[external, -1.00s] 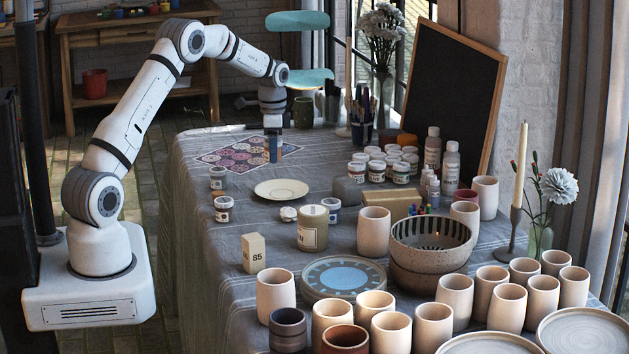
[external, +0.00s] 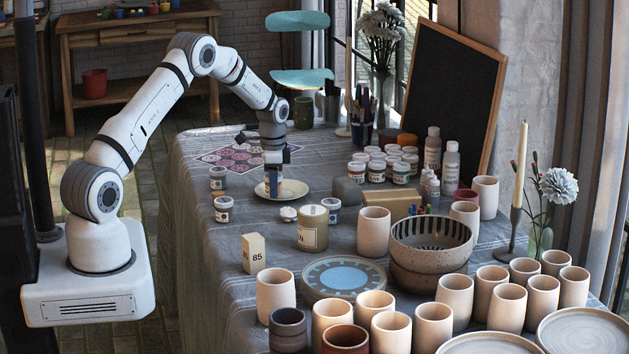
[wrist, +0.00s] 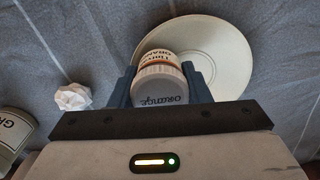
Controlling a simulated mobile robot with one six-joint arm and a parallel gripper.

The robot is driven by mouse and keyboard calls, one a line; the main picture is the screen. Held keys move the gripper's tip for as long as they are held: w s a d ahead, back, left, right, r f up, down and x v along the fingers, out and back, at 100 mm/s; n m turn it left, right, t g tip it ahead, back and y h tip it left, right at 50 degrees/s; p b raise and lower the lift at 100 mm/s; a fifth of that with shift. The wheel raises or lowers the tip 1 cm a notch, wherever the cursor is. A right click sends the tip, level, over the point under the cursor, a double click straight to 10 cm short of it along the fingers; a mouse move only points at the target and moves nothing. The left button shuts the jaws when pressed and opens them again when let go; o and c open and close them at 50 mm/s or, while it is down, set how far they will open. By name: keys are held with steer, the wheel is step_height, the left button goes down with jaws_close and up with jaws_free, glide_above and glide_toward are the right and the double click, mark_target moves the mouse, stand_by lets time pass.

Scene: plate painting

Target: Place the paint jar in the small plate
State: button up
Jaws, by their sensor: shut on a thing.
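The small plate (external: 296,188) is a cream disc on the cloth-covered table; in the wrist view the plate (wrist: 228,60) lies behind and right of the jar. My gripper (external: 273,186) is shut on the paint jar, at the left part of the plate in the external view. In the wrist view the jar (wrist: 160,88) has a white lid marked "orange" and an orange-banded label, between the two blue fingers of my gripper (wrist: 172,88). Whether the jar's base touches the plate I cannot tell.
A small white faceted object (external: 288,213) and a labelled large jar (external: 312,228) stand in front of the plate. Small jars (external: 223,208) are at the left edge. Several paint jars (external: 400,172) stand to the right. A patterned sheet (external: 232,157) lies behind.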

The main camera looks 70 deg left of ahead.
steer(key=shift+f, duration=0.15)
steer(key=o, duration=1)
steer(key=shift+o, duration=0.2)
step_height(320, 180, up, 12)
steer(key=shift+r+b, duration=0.15)
steer(key=shift+b, duration=0.2)
